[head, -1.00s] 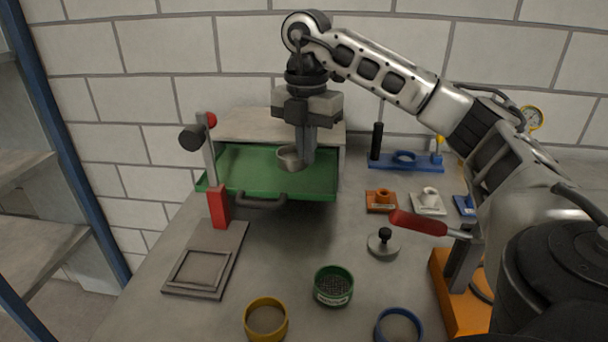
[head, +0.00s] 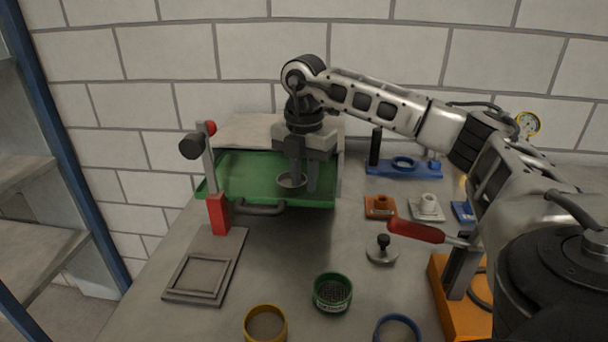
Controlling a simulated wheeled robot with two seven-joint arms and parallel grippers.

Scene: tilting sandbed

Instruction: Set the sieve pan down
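The sieve pan, a small round grey metal pan (head: 290,182), is low over the green tray (head: 235,172) and seems to rest on its floor, near its right end. My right gripper (head: 305,182) points straight down at the pan's right side. Its two fingers stand apart with a gap between them, one over the pan and one just outside its rim, so it looks open. The fingers hide part of the pan's rim. My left gripper is not in view.
A red-based lever post (head: 219,213) stands at the tray's front left.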

